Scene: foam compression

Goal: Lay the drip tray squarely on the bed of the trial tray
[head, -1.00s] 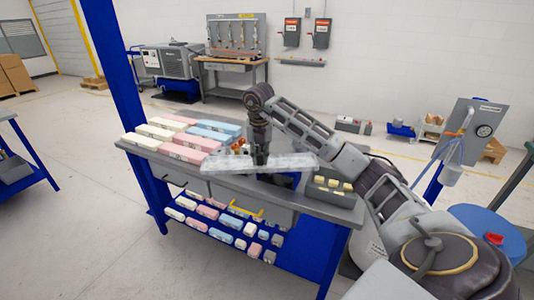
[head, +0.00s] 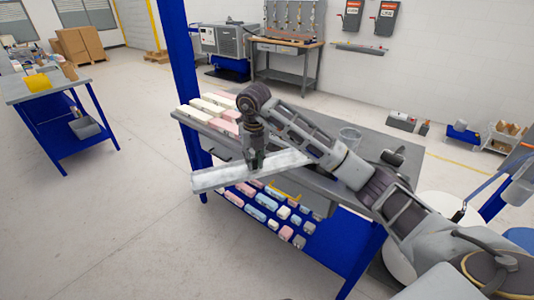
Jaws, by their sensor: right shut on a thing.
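My right gripper (head: 254,160) points down and is shut on the pale, translucent drip tray (head: 222,178), gripping it near its middle. The drip tray is held level or nearly so, in front of and above the near edge of the blue-framed bench. My right arm covers part of the tray's right side and much of the bench top. The trial tray cannot be made out. My left gripper is not in view.
Pink and cream foam blocks (head: 208,105) lie on the bench's left end, by a blue post (head: 182,80). Another bench (head: 40,86) stands left; floor between is clear.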

